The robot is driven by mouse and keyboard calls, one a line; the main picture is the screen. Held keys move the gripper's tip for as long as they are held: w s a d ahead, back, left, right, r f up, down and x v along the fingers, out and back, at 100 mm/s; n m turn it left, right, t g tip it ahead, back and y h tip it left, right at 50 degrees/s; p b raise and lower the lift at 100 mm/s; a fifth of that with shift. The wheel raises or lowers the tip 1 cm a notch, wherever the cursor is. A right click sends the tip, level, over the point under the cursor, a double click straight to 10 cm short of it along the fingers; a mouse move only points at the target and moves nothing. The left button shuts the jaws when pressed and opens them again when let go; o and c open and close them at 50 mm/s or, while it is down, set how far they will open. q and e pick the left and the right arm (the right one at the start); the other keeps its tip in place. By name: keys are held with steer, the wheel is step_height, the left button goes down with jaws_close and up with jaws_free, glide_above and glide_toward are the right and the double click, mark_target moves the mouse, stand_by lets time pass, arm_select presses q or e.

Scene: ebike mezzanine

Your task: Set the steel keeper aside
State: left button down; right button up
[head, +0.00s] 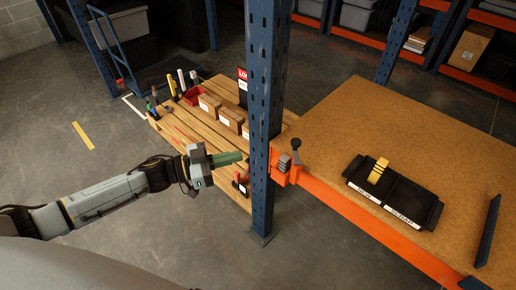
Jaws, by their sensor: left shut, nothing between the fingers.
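The steel keeper appears to be the small grey ridged piece (284,163) at the orange beam end (280,178), against the blue post. A dark round-topped knob (296,145) stands right beside it. My left gripper (230,158), with long green fingers, is shut and empty. In the picture it is left of the post, apart from the grey piece. A black two-part tray (437,216) lies on the brown deck, its right part labelled SCRAP and empty. A yellow ridged piece (378,171) sits in the left part. My right gripper is out of view.
The blue upright post (264,110) stands between my left gripper and the brown deck (345,115). A wooden bench (187,119) with cartons and tools lies behind the gripper. A dark bar (488,230) is at the deck's right. Deck behind the tray is clear.

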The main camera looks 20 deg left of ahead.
arm_select(q)
glide_toward(296, 150)
steer(key=w+d+r, duration=0.1)
steer(key=w+d+r+b, duration=0.1)
steer(key=w, duration=0.1)
steer(key=shift+w+d+r, duration=0.15)
steer(key=shift+w+d, duration=0.05)
steer(key=shift+d, duration=0.2)
steer(key=shift+w+d, duration=0.2)
steer(key=shift+d, duration=0.05)
steer(key=shift+w+d, duration=0.15)
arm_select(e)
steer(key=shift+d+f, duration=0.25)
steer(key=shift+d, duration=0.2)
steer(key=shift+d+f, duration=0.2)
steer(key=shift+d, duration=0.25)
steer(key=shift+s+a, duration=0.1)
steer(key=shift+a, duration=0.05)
